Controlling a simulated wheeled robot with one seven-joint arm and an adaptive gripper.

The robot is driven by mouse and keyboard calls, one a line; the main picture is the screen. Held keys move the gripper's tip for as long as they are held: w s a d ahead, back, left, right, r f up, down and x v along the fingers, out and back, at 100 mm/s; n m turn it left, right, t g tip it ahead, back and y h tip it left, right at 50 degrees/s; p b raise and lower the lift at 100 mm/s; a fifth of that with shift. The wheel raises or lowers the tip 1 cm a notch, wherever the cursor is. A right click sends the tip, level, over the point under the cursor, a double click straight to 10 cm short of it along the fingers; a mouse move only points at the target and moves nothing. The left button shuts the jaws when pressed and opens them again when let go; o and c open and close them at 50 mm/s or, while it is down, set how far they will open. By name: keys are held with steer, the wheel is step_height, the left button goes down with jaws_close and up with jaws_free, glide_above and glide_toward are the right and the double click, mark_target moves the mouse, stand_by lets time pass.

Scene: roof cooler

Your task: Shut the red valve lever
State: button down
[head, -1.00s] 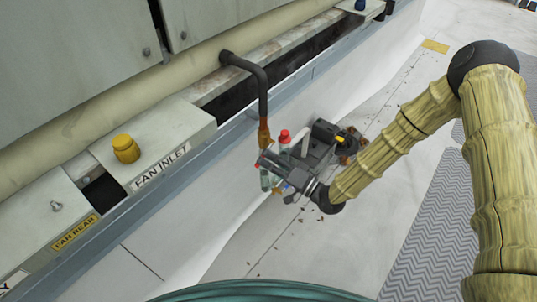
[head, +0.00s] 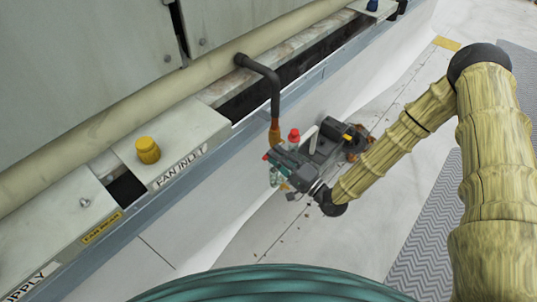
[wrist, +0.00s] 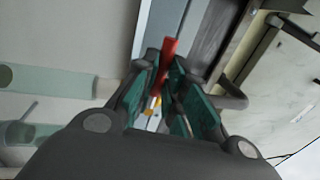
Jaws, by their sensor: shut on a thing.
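The red lever (wrist: 169,52) shows in the wrist view as a narrow red bar between my fingers, its end reaching past the fingertips. My gripper (wrist: 165,72) is shut on it, with the green finger pads on both sides. In the head view my gripper (head: 284,170) is low beside the wall, just below the rusty lower end of a dark bent pipe (head: 275,90). Only a small red bit (head: 265,156) shows at the gripper there. The valve body is mostly hidden by the gripper.
A yellow knob (head: 148,150) sits on the ledge by the FAIN INLET label (head: 180,167). Grey cabinets (head: 90,70) line the upper left. Pale floor (head: 350,225) is open at the front, with ribbed grey matting (head: 430,225) at the right.

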steer(key=shift+w+d, duration=0.1)
stand_by(0.3)
steer(key=c, duration=1.5)
jaws_free()
steer(key=shift+o, duration=0.2)
steer(key=v, duration=1.2)
